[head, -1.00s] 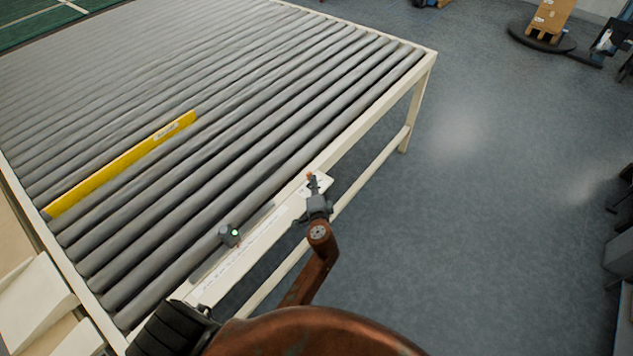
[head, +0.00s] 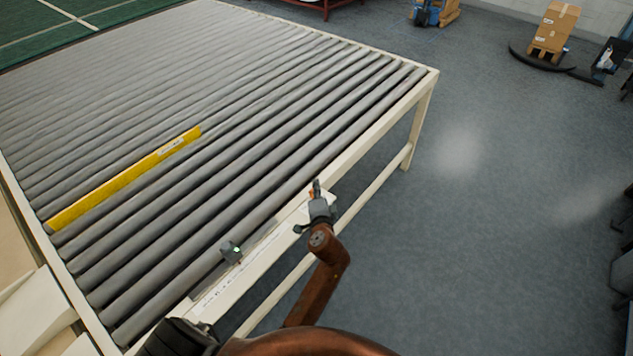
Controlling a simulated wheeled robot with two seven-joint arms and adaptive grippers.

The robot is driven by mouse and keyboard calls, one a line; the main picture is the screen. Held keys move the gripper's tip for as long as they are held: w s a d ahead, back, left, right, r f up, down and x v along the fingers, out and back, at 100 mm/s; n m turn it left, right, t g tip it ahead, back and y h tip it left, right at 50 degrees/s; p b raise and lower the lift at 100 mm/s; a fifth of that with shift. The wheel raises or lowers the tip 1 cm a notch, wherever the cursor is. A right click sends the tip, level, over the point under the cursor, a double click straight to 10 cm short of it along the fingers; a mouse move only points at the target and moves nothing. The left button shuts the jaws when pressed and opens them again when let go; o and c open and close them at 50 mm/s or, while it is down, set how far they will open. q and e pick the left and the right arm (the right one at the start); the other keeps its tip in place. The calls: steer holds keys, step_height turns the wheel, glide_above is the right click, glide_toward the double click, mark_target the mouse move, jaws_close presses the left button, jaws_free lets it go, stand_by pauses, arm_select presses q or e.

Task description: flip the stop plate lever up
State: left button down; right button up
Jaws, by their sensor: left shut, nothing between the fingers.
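The yellow stop plate (head: 125,180) lies as a long bar between the grey rollers of the conveyor table, with a small white label near its far end. My left gripper (head: 316,187) is at the cream side rail (head: 228,293), over a small white plate (head: 331,197) on it. Its fingers are shut and look empty. A small orange-red tip shows by the fingertips; I cannot tell if it is the lever, or whether the fingers touch it. The gripper hides much of that spot.
A small grey box with a green light (head: 231,251) sits on the rail's inner edge, nearer me. Open grey floor (head: 500,220) lies to the right. Cardboard boxes (head: 554,28) stand far back right.

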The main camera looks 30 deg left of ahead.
arm_select(q)
steer(key=shift+r, duration=1.5)
